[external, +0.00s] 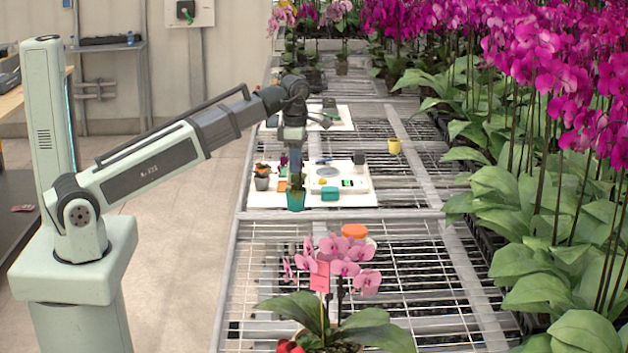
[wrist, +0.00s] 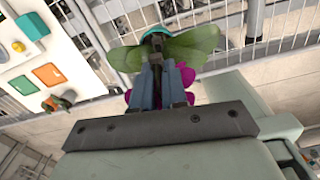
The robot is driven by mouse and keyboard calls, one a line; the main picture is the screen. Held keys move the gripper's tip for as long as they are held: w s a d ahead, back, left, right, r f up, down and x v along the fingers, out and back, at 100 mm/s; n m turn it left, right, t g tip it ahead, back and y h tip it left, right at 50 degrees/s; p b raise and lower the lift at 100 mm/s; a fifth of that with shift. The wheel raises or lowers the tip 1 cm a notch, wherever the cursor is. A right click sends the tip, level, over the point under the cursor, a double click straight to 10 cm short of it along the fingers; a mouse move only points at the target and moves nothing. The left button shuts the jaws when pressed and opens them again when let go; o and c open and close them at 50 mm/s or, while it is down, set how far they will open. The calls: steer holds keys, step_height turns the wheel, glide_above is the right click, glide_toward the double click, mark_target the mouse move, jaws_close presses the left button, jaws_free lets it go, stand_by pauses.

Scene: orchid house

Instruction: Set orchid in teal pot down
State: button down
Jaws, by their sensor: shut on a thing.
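The orchid in the teal pot shows in the external view with its teal pot (external: 296,201) hanging below my gripper (external: 296,178). Its pot (wrist: 153,32), green leaves (wrist: 195,42) and some magenta flowers also show in the wrist view. My gripper (wrist: 163,68) is shut on the orchid, with the fingers around its stem region just above the leaves. The pot appears near the front left part of a white board (external: 352,199). I cannot tell whether its base touches anything.
On the board are a small grey-potted plant (external: 262,182), a teal box (external: 330,194) and other small items. A yellow pot (external: 394,147) stands on the mesh bench behind. A pink orchid (external: 344,268) is in front; dense magenta orchids (external: 540,110) line the right.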

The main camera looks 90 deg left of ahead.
steer(key=w+d+m, duration=0.4)
steer(key=w+d, duration=0.3)
steer(key=d, duration=0.7)
steer(key=w+d+m, duration=0.4)
steer(key=w+d, duration=0.3)
steer(key=d, duration=0.7)
steer(key=w+d+m, duration=0.4)
steer(key=w+d, duration=0.3)
steer(key=d, duration=0.7)
step_height(320, 180, down, 10)
steer(key=m, duration=0.4)
steer(key=shift+w+a+r+m, duration=0.15)
steer(key=shift+w+m, duration=0.15)
steer(key=c, duration=1.6)
jaws_free()
steer(key=shift+c, duration=0.2)
steer(key=o, duration=0.5)
